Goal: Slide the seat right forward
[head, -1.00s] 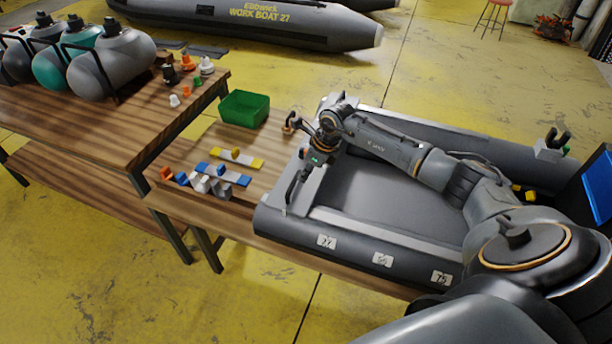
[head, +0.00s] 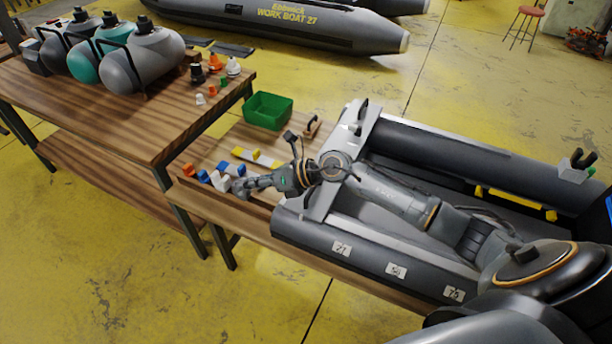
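The grey inflatable boat (head: 318,237) lies on a wooden bench, with number labels along its near tube. A light grey board (head: 352,124) crosses its left end and has dark handles. I cannot tell which of these is the seat. My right gripper (head: 240,187) reaches left past the board, over the bench by small grey and blue parts. It is small and blends with them, so its opening is unclear. My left gripper is out of view.
A green bin (head: 268,110), a yellow-ended bar (head: 256,157) and small coloured parts lie on the bench left of the boat. A dark fitting (head: 577,164) sits on the far tube. The yellow floor is open in front.

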